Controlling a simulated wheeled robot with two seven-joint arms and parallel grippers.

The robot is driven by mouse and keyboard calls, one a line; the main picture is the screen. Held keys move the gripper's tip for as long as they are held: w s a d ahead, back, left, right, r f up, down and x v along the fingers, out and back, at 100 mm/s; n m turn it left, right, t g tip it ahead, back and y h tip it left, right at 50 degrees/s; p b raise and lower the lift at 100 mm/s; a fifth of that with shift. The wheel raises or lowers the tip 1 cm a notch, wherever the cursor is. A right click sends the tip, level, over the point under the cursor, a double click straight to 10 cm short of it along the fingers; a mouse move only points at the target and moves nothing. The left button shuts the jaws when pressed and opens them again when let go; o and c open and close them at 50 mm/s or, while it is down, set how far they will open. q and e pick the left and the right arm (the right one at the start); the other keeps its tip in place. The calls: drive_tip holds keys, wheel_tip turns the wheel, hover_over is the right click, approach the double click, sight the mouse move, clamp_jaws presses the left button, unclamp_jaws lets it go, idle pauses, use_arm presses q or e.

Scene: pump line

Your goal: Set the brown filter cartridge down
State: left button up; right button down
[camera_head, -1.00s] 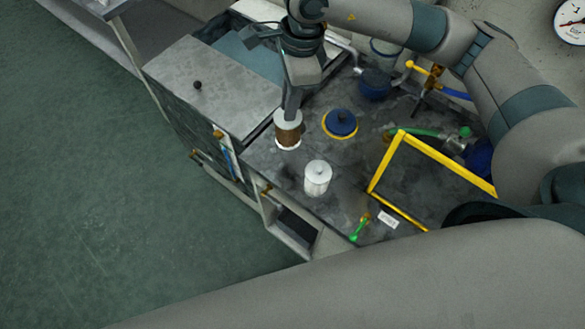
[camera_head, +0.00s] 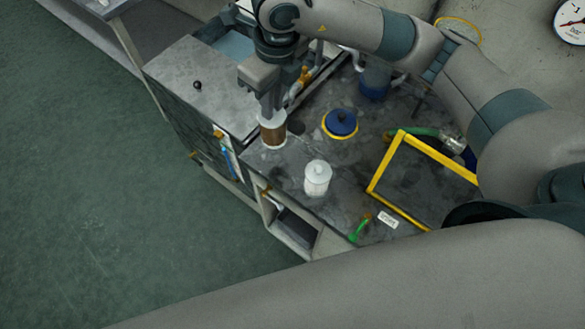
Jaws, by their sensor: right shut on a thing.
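The brown filter cartridge (camera_head: 273,133), a brown cylinder with white ends, is upright near the left edge of the dark bench top. My right gripper (camera_head: 271,112) comes down from above and is shut on its top end. I cannot tell whether the cartridge's base touches the bench top (camera_head: 262,163). My left gripper is not in view.
A white lidded canister (camera_head: 317,178) stands just right of and nearer than the cartridge. A blue round lid (camera_head: 340,123) in a yellow ring lies to the right. A yellow frame (camera_head: 432,152) outlines an area farther right. A green-handled item (camera_head: 359,230) lies near the front edge.

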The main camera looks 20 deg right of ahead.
sight(274, 122)
drive_tip(key=shift+f+p, duration=1)
drive_tip(key=shift+f, duration=2.15)
drive_tip(key=shift+f+p, duration=0.65)
drive_tip(key=shift+f, duration=1.2)
drive_tip(key=shift+f, duration=0.15)
drive_tip(key=c, duration=1.7)
unclamp_jaws()
drive_tip(key=shift+c, duration=0.2)
